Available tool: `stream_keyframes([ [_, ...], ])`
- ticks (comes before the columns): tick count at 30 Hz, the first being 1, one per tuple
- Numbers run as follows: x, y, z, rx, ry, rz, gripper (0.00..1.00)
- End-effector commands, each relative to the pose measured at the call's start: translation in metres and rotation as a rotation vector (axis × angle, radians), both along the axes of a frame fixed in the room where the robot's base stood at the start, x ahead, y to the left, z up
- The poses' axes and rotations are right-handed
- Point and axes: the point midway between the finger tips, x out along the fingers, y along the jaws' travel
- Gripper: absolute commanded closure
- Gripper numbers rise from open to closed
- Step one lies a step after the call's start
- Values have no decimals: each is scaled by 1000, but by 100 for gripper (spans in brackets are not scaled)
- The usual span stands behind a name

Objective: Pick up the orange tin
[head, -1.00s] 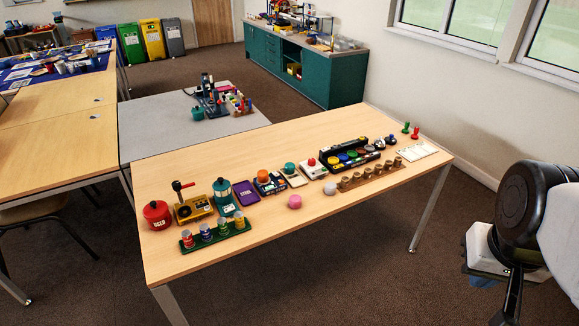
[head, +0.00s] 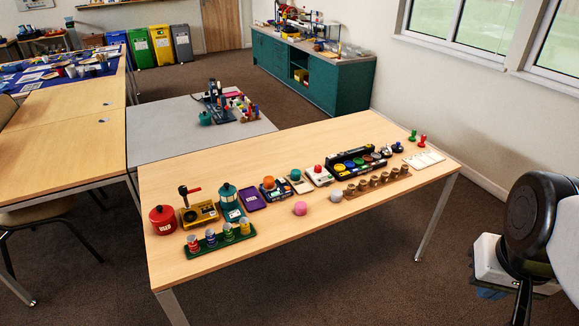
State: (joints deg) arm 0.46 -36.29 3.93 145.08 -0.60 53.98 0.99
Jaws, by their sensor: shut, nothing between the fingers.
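A green rack (head: 219,247) stands at the near left of the wooden table and holds several small tins in a row. The orange tin (head: 245,229) is the rightmost, yellowish-orange with a pale top, and stands upright. To its left are a green tin (head: 228,233), a blue tin (head: 211,239) and a red tin (head: 193,244). My arm is at the right edge of the head view, beyond the table's right end and far from the rack. My gripper's fingertips do not show.
Behind the rack stand a red pot (head: 162,220), a yellow device with a red-handled lever (head: 200,214) and a teal lantern (head: 229,202). A pink ball (head: 300,208) and a grey ball (head: 336,197) lie to the right. The table front right of the rack is clear.

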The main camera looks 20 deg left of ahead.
Motion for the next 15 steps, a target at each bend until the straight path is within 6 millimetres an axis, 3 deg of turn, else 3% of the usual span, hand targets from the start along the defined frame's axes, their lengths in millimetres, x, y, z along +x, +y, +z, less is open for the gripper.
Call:
stream_keyframes([
  [13, 0, 0, 0, 0, 0, 0, 100],
  [15, 0, 0, 0, 0, 0, 0, 92],
])
